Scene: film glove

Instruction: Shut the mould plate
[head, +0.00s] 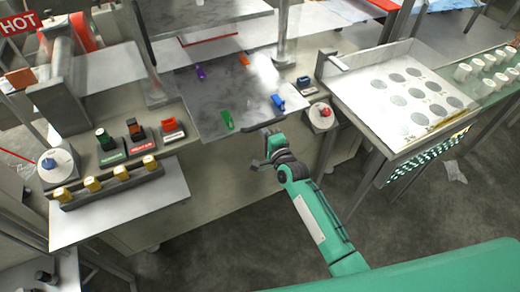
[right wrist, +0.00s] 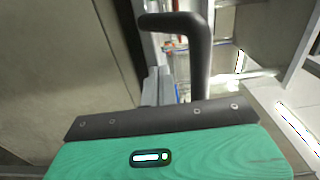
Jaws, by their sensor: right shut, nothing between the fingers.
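A grey metal plate (head: 205,110), which I take to be the mould plate, sticks out from between the posts of the bench. Small purple, orange, green and blue clips sit along its edges. A dark handle (head: 265,123) is at its front edge. My right gripper (head: 268,150) is just in front of and below this edge, empty. In the right wrist view my shut grey fingers (right wrist: 158,86) show beside a dark bent bar (right wrist: 198,50), probably the handle. I cannot tell whether they touch. My left gripper is out of view.
Left of the plate are labelled switches (head: 136,130), a white dial with a blue knob (head: 56,165) and a rack of yellow-topped pieces (head: 105,183). A red button (head: 325,112) is to the right. A white tray with round discs (head: 405,95) stands further right.

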